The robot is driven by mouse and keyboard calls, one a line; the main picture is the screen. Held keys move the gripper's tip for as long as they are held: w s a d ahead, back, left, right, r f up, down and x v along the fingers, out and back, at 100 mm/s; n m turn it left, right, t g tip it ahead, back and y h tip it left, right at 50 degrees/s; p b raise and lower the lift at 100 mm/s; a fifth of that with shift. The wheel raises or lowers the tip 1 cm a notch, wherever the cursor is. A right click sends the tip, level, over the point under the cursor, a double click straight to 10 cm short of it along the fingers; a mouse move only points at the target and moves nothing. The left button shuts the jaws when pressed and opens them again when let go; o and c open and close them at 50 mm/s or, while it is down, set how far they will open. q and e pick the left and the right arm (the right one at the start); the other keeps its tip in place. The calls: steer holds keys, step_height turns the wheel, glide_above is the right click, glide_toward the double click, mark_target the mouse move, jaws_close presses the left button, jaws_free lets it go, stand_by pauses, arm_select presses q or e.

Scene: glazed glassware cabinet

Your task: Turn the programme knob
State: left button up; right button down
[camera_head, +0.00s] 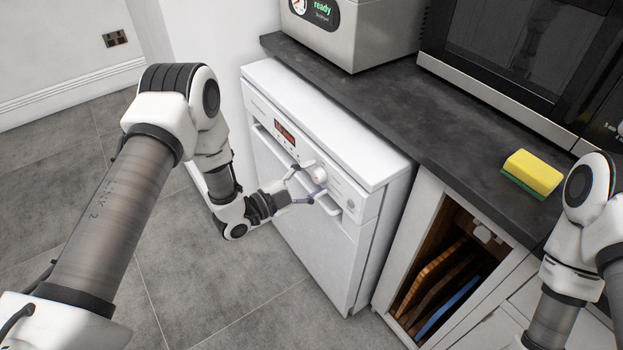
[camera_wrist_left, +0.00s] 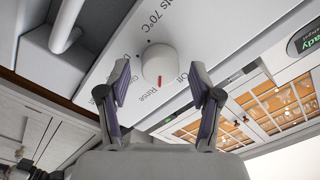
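The programme knob (camera_head: 319,175) is a round white knob on the front panel of a white dishwasher (camera_head: 318,249). In the left wrist view the knob (camera_wrist_left: 160,66) has a red mark at its lower edge, near the printed words "Rinse" and "Off". My left gripper (camera_head: 307,184) is at the panel, its fingers spread on either side of the knob. In the left wrist view the open fingers (camera_wrist_left: 160,92) show gaps to the knob on both sides. My right arm shows at the right edge of the head view; its gripper is out of frame.
A long bar handle (camera_head: 290,165) runs across the dishwasher front beside the knob. A lit red display (camera_head: 286,133) sits on the panel. A dark worktop above bears a yellow-green sponge (camera_head: 532,173), a steel appliance (camera_head: 352,34) and a microwave (camera_head: 510,60). Grey floor lies clear at left.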

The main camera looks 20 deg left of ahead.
arm_select(q)
steer(key=shift+a, duration=0.1)
steer(key=v, duration=1.2)
